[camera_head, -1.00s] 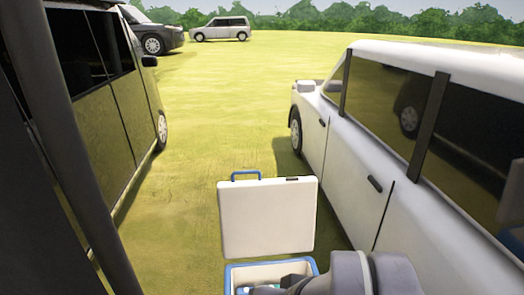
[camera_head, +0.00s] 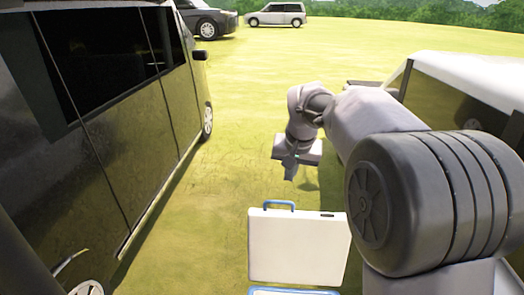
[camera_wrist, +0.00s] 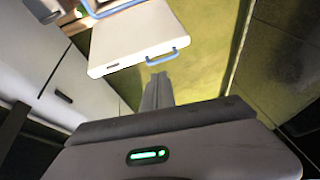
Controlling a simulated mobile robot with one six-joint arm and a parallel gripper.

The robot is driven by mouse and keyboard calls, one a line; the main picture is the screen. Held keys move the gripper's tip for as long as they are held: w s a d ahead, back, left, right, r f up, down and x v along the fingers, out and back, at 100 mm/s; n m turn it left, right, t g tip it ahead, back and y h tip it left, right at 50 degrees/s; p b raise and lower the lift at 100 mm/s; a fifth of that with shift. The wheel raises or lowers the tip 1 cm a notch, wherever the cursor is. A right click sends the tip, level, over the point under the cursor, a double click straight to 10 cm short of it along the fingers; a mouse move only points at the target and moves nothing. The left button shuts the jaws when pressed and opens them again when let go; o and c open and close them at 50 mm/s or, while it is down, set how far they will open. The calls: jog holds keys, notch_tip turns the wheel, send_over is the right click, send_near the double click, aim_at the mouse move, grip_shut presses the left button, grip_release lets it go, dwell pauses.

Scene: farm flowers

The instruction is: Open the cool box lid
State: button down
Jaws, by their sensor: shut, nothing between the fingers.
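The cool box lid (camera_head: 298,246) is a white panel with a blue handle (camera_head: 279,204) on its top edge. It stands upright, raised from the box. The blue rim of the cool box (camera_head: 293,291) shows at the bottom edge of the head view; the inside is out of that view. My gripper (camera_head: 290,178) is shut and empty, pointing down, above and beyond the lid in the head view. In the wrist view the lid (camera_wrist: 135,35) and its handle (camera_wrist: 162,55) lie just ahead of my gripper fingers (camera_wrist: 158,78), apparently apart from them.
A dark van (camera_head: 120,110) stands close on the left and a white car (camera_head: 470,75) on the right. Open grass (camera_head: 240,130) lies between them. More vehicles (camera_head: 277,14) stand far back before a hedge.

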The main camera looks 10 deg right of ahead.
jog(key=w+d+f+h+p, duration=0.1)
jog(key=w+f+p, duration=0.1)
jog(key=w+f, duration=0.4)
jog(key=w+d+f+p, duration=0.1)
jog(key=w+f+p, duration=0.25)
jog(key=w, duration=0.45)
notch_tip(320, 180, down, 10)
jog(key=b, duration=0.2)
jog(key=shift+s+n+g, duration=0.3)
jog(key=shift+s+n, duration=0.1)
jog(key=shift+d+r, duration=0.1)
jog(key=shift+s, duration=0.1)
